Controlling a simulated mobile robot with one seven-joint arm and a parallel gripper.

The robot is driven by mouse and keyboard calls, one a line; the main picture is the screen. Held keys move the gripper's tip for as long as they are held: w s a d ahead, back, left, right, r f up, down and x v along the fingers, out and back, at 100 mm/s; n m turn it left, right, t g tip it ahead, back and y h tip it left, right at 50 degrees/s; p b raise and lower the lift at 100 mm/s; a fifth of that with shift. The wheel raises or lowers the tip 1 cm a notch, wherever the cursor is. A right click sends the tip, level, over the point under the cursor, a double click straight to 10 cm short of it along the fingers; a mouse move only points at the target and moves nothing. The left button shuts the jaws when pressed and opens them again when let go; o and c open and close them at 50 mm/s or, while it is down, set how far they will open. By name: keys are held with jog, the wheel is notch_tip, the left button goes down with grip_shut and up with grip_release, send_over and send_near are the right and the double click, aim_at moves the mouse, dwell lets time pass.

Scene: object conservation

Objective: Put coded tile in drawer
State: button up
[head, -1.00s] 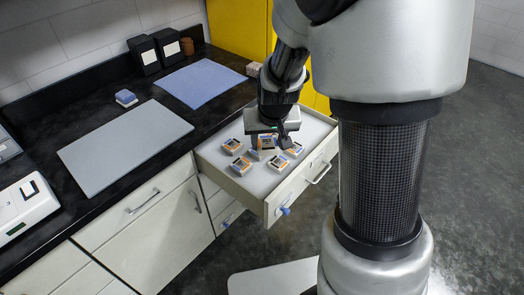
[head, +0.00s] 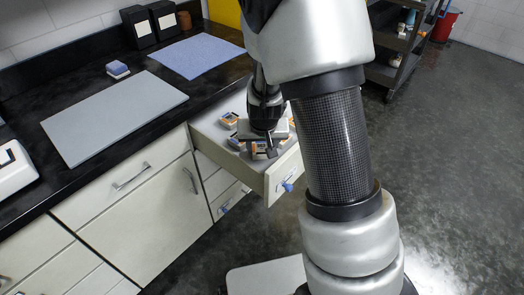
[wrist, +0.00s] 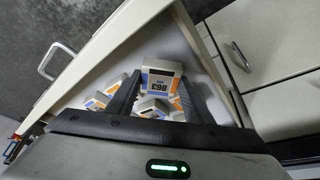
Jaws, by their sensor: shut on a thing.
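The coded tile (wrist: 162,80) is a small white block with orange and blue bands and a printed code that looks like "D63" upside down. My gripper (wrist: 158,86) is shut on it, with a dark finger on each side. In the head view my gripper (head: 262,149) is low over the open drawer (head: 278,178), near its front, and the held tile is partly hidden there. Several similar tiles lie in the drawer, such as one at the left (head: 229,120). I cannot tell whether the held tile touches the drawer floor.
A grey mat (head: 112,115) and a blue mat (head: 200,55) lie on the black counter. A blue and white block (head: 118,69) sits between them. Two black boxes (head: 150,24) stand at the back. A shelf cart (head: 400,45) stands at the far right.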

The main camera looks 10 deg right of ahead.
jog(key=shift+f, duration=0.6)
jog(key=shift+f, duration=0.2)
jog(key=o, duration=1.1)
jog(key=shift+o, duration=0.2)
jog(key=s+a+r+y+p, duration=0.15)
jog(key=s+r, duration=0.25)
jog(key=r, duration=0.5)
jog(key=s+d+r+p, duration=0.1)
jog(key=s+r+p, duration=0.1)
jog(key=s+r, duration=0.45)
jog(key=s+a+r+p, duration=0.1)
jog(key=s+r, duration=0.2)
jog(key=r, duration=0.7)
jog(key=s+d+r+n+t, duration=0.1)
jog(key=s+r, duration=0.5)
jog(key=s, duration=0.4)
jog(key=shift+s+d+n+h, duration=0.2)
jog(key=shift+d+n+h, duration=0.15)
jog(key=shift+n+h, duration=0.1)
